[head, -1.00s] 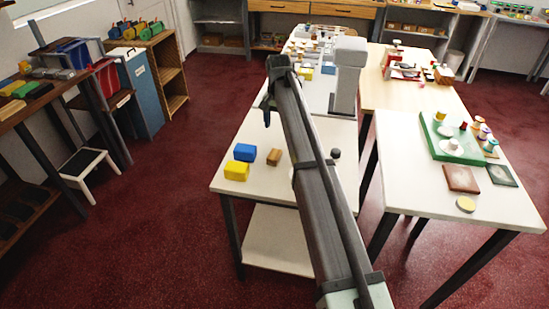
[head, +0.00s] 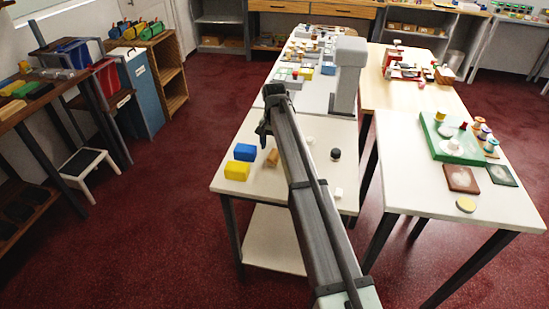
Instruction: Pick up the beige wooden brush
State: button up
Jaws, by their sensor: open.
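A small tan-brown block (head: 272,158), which looks like the wooden brush, lies on the near white table (head: 285,182). Its bristles cannot be made out at this size. My gripper (head: 264,145) hangs fingers down from the end of my dark arm, just above and slightly left of the tan block. It is open and appears empty. The gap between gripper and block is hard to judge from this angle.
A blue block (head: 245,152) and a yellow block (head: 237,171) sit close left of the tan block. A black-topped knob (head: 335,154) and a small white piece (head: 339,194) stand right of my arm. A grey column (head: 347,75) rises behind.

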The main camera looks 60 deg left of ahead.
aim_at(274, 154)
jog(key=shift+f, duration=2.25)
jog(key=c, duration=1.1)
jog(key=shift+o, duration=0.2)
